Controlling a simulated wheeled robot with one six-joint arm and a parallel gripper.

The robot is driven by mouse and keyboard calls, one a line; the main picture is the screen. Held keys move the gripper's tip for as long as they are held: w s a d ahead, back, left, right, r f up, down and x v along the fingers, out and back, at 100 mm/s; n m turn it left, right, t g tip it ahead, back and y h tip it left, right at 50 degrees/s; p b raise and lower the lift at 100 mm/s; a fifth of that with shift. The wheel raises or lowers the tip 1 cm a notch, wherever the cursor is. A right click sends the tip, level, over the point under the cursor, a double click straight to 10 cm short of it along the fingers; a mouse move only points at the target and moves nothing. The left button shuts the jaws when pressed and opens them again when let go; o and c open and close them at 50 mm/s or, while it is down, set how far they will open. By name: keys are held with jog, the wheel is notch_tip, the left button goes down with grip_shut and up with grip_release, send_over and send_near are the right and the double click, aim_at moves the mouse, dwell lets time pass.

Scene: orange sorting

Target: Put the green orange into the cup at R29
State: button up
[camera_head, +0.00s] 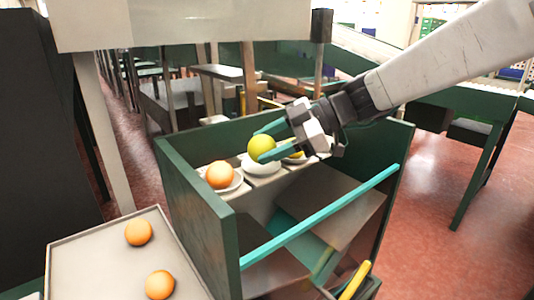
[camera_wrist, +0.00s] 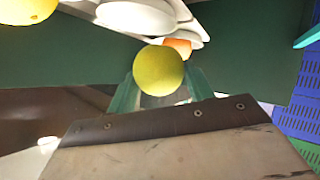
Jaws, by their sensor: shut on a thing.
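The green orange (camera_head: 262,148), yellow-green in colour, is between the teal fingers of my gripper (camera_head: 268,141). In the wrist view the green orange (camera_wrist: 158,70) sits between the fingertips of my gripper (camera_wrist: 158,88). In the head view it appears just over a white cup (camera_head: 260,168) in the row on the green-walled stand; I cannot tell if it touches the cup. No label R29 is readable.
Left of that cup, a white cup (camera_head: 234,184) holds an orange fruit (camera_head: 219,175). Another cup to the right is partly hidden by my gripper. A tray (camera_head: 90,255) at the lower left holds two orange fruits. A teal bar (camera_head: 320,217) crosses the stand's front.

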jog(key=w, duration=0.3)
jog(key=shift+w+a+f, duration=0.15)
jog(key=shift+a, duration=0.05)
jog(key=shift+f, duration=1.7)
jog(key=shift+f, duration=0.15)
jog(key=o, duration=1)
